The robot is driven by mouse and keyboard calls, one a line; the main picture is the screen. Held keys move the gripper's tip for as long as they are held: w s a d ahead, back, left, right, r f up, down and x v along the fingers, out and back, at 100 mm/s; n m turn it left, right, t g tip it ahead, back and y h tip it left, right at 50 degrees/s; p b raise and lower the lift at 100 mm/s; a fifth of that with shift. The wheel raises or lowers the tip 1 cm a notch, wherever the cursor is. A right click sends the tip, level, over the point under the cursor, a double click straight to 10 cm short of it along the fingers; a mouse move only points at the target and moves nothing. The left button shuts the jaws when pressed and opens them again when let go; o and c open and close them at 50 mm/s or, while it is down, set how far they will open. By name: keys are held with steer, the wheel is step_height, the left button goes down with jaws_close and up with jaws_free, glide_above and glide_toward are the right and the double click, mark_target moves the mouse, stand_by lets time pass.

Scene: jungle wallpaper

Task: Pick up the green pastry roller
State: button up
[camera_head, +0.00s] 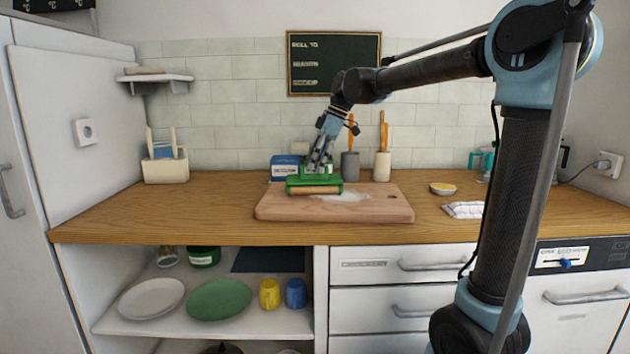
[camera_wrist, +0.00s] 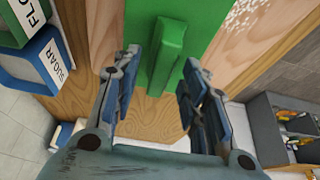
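The green pastry roller (camera_head: 300,181) lies on the wooden board, with a tan wooden cylinder along its front. In the wrist view its broad green body and raised green handle (camera_wrist: 166,52) fill the upper middle. My gripper (camera_head: 319,167) is over the roller, pointing down. In the wrist view my gripper (camera_wrist: 158,85) is open, with its two blue-padded fingers on either side of the handle's near end. Gaps show between the handle and both fingers. In the head view the fingers partly hide the handle.
The cutting board (camera_head: 375,208) has white flour on it. A blue-and-white box (camera_head: 284,167) and FLOUR and SUGAR containers (camera_wrist: 35,65) are close to my gripper. Utensil holders (camera_head: 350,165) stand just right.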

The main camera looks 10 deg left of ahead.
steer(key=shift+x, duration=1.05)
